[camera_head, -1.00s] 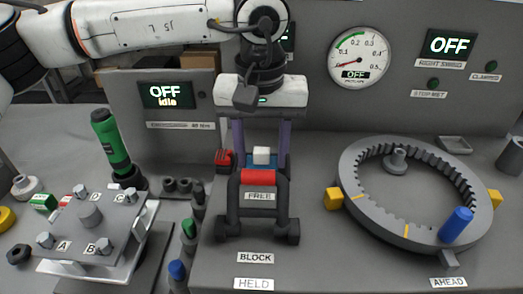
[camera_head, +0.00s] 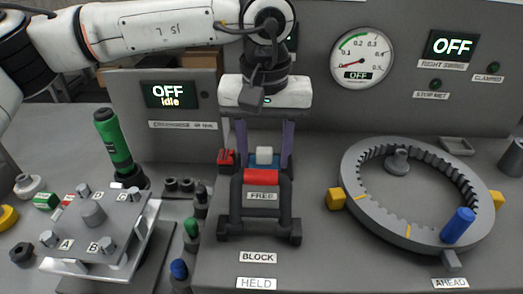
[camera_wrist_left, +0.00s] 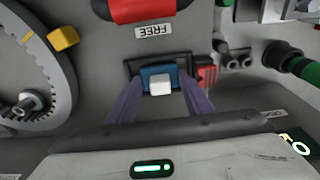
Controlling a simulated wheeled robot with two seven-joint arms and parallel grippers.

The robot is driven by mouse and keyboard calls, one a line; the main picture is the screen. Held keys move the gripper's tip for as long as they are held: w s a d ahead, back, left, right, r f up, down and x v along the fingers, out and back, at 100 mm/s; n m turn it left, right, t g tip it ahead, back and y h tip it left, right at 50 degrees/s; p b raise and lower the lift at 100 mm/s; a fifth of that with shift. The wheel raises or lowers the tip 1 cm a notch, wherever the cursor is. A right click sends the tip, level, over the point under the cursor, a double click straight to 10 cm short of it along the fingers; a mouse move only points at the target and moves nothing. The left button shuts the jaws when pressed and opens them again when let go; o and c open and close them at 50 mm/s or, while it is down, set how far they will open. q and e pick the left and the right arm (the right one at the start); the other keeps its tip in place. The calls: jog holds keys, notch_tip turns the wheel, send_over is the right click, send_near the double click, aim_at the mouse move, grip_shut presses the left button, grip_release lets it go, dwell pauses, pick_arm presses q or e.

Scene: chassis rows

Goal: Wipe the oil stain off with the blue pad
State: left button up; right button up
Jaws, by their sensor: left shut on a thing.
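The blue pad (camera_head: 279,160), with a white block-shaped grip (camera_head: 264,155) on top, sits in a dark holder behind a black frame with a red bar. It also shows in the left wrist view (camera_wrist_left: 145,77), with its white grip (camera_wrist_left: 160,86). My left gripper (camera_head: 264,163) reaches down from above. Its two purple fingers stand on either side of the pad, shut on it. The pad's underside is hidden. I cannot make out an oil stain in either view. My right gripper is not in view.
The black frame with the red bar (camera_head: 262,177) stands just in front of the pad. A small red block (camera_head: 226,158) is close at its left. A toothed ring (camera_head: 360,215) with a blue peg (camera_head: 458,225) is at right. A bolted plate (camera_head: 122,222) and green-handled tool (camera_head: 112,140) are at left.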

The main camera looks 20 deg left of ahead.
pick_arm(q)
jog(key=shift+s+d+f, duration=0.1)
jog(key=shift+f, duration=0.15)
jog(key=shift+s+a, duration=0.15)
jog(key=shift+a, duration=0.3)
jog(key=shift+d+r, duration=0.15)
jog(key=shift+d, duration=0.25)
jog(key=shift+a+r, duration=0.1)
jog(key=shift+a, duration=0.4)
jog(key=shift+w+d, duration=0.3)
jog(key=shift+d, duration=0.4)
